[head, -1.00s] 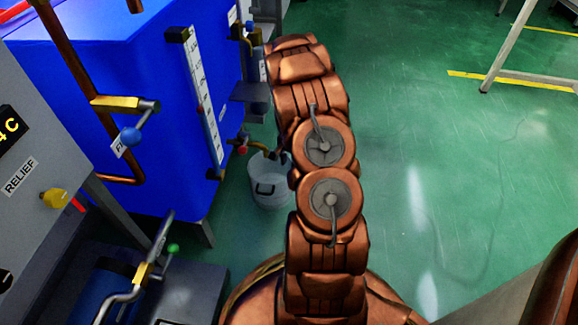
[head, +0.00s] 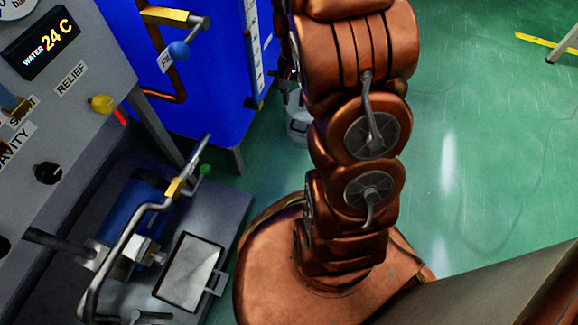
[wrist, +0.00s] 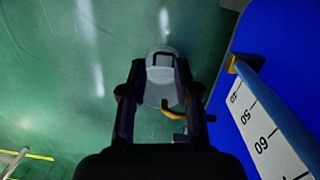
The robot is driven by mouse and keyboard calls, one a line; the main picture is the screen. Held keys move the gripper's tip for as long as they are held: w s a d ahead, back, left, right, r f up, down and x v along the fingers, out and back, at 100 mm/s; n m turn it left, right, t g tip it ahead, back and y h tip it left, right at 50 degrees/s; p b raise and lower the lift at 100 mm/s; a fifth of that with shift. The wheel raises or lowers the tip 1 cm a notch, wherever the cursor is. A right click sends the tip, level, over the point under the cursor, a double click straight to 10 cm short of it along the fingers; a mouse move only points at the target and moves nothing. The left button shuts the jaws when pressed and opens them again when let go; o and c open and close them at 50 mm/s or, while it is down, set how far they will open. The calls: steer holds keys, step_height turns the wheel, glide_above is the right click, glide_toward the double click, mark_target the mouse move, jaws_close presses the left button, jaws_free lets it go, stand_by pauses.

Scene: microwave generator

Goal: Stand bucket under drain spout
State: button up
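The bucket (head: 297,132) is pale grey and stands on the green floor beside the blue tank. In the head view my arm hides most of it. In the wrist view the bucket (wrist: 160,76) shows between and beyond my fingertips, with a dark handle. My gripper (wrist: 159,66) is open, one finger on each side of the bucket in the picture; I cannot tell whether they touch it. A brass-coloured bent spout (wrist: 176,113) shows just below the bucket in the wrist view. In the head view my arm hides my gripper, and the spout cannot be made out.
The blue tank (head: 215,85) with a white level scale (wrist: 262,130) stands close beside the bucket. A grey panel (head: 75,95) and a low platform with pipes (head: 225,240) are at the left.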

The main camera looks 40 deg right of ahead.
steer(key=s+a+r+n+g, duration=0.1)
steer(key=s+a+r+n, duration=0.4)
steer(key=s+a, duration=0.4)
steer(key=s+a+r+n+g, duration=0.1)
steer(key=s+a+r+n, duration=0.3)
steer(key=s+a, duration=0.5)
steer(key=s+r, duration=0.2)
steer(key=s, duration=0.2)
steer(key=shift+s+r+n+h, duration=0.2)
steer(key=shift+n+h, duration=0.1)
steer(key=shift+n, duration=0.1)
steer(key=shift+r, duration=0.1)
